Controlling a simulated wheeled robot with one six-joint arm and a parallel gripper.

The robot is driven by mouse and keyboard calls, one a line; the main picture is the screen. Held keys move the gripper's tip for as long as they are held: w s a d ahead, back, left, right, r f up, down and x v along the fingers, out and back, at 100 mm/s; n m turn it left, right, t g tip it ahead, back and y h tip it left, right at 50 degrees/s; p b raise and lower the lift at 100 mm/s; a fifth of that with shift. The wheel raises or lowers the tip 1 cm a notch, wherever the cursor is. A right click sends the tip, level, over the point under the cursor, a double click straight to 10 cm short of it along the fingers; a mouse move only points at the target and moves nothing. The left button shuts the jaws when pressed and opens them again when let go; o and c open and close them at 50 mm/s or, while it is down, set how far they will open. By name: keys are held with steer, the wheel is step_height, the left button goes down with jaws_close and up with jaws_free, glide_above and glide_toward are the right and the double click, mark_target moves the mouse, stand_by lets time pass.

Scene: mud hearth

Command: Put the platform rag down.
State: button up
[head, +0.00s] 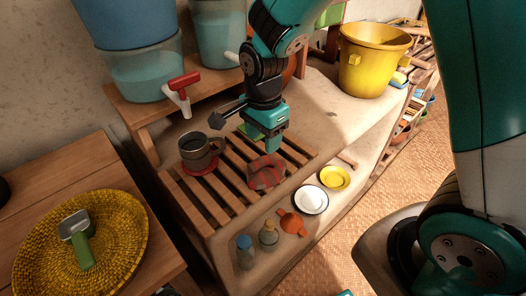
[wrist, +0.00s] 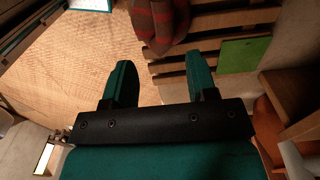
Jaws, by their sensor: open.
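The platform rag (head: 266,172), a red and grey checked cloth, lies crumpled on the slatted wooden platform (head: 222,193), near its right side. In the wrist view the rag (wrist: 158,20) shows at the top edge, beyond the fingertips and partly cut off by the frame. My gripper (head: 272,146) is just behind the rag in the head view, pointing down. In the wrist view my gripper (wrist: 160,75) has its two fingers wide apart with nothing between them. The rag appears clear of the fingers.
A dark mug (head: 196,150) on a red coaster stands left of the rag. A flat green piece (wrist: 238,55) lies near my gripper. A yellow bucket (head: 372,60) stands at the back right. A white dish (head: 311,200) and yellow dish (head: 334,178) sit on the lower ledge.

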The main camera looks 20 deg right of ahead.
steer(key=s+a+r+n+y, duration=0.2)
steer(key=s+r+n, duration=0.5)
steer(key=s+n, duration=0.2)
steer(key=s+a+r+n+y, duration=0.2)
steer(key=s+r+n, duration=0.5)
steer(key=n, duration=0.5)
steer(key=shift+s+a+r+n, duration=0.2)
steer(key=shift+s+r+n, duration=0.15)
steer(key=shift+s, duration=0.9)
step_height(320, 180, up, 8)
steer(key=p, duration=0.7)
steer(key=shift+f+p, duration=0.25)
steer(key=shift+p, duration=0.05)
